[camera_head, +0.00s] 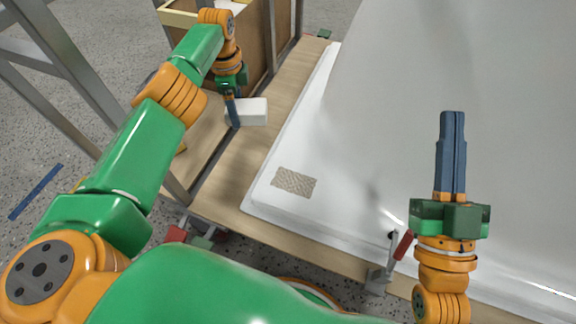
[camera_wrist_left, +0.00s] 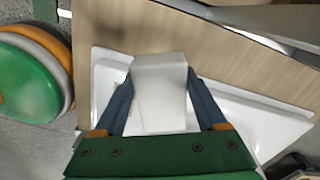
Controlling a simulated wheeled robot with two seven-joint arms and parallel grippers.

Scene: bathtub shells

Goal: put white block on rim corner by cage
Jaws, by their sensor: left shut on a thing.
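A white block (camera_head: 248,111) is held in my left gripper (camera_head: 233,112), above the wooden board near the left edge of the white tub. In the left wrist view the white block (camera_wrist_left: 160,90) sits between the two blue fingers of my left gripper (camera_wrist_left: 160,105). The white tub rim (camera_head: 262,194) runs along the board, and a patterned patch (camera_head: 295,182) lies on its near corner. My right gripper (camera_head: 452,125) is over the tub with its blue fingers together and nothing seen between them. A metal-framed cage (camera_head: 70,75) stands at the left.
The wooden board (camera_head: 232,180) borders the tub. A wooden box (camera_head: 257,40) stands at the back. A clamp with a red handle (camera_head: 403,245) is at the board's front edge. The rim between block and patch looks clear.

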